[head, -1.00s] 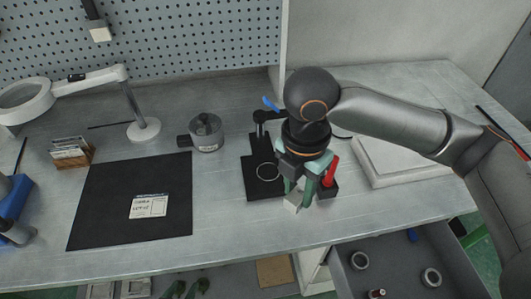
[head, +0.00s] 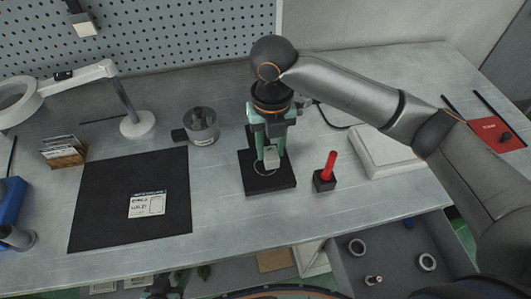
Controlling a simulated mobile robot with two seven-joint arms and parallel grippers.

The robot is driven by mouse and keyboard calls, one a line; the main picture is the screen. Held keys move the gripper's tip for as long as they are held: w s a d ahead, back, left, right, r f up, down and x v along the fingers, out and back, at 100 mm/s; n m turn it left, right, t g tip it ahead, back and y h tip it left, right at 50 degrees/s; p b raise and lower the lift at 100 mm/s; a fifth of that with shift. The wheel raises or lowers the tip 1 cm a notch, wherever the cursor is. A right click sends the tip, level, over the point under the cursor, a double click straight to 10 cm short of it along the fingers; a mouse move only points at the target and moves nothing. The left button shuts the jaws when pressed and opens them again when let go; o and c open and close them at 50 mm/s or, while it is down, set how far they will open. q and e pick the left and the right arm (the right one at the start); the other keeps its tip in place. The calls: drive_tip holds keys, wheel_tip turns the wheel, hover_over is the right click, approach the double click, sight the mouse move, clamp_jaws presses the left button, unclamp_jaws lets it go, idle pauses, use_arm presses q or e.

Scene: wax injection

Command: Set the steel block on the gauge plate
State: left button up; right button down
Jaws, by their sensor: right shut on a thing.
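The steel block (head: 271,157) is a small light-grey block in the head view. My right gripper (head: 271,146) is shut on it, with a green finger on each side, pointing down. The gauge plate (head: 283,182) is a black plate with a thin white ring marked on it. The block is over the plate and overlaps the far part of the ring; whether it touches the plate I cannot tell. The gripper hides the rear of the plate. Dark and green parts at the bottom edge (head: 182,277) look like my left gripper, mostly cut off.
A red pin in a black base (head: 325,181) stands just right of the plate. A grey metal pot (head: 202,127) is at left, beyond a black mat (head: 110,205) with a label card. A pale slab (head: 385,150) lies right. Bare bench separates mat and plate.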

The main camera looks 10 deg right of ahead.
drive_tip(key=w+f, duration=0.2)
drive_tip(key=f, duration=0.1)
drive_tip(key=w+f, duration=0.2)
drive_tip(key=w, duration=0.1)
drive_tip(key=shift+f, duration=2)
drive_tip(key=shift+f, duration=0.1)
drive_tip(key=c, duration=0.5)
unclamp_jaws()
wheel_tip(320, 180, up, 12)
drive_tip(key=shift+r, duration=0.15)
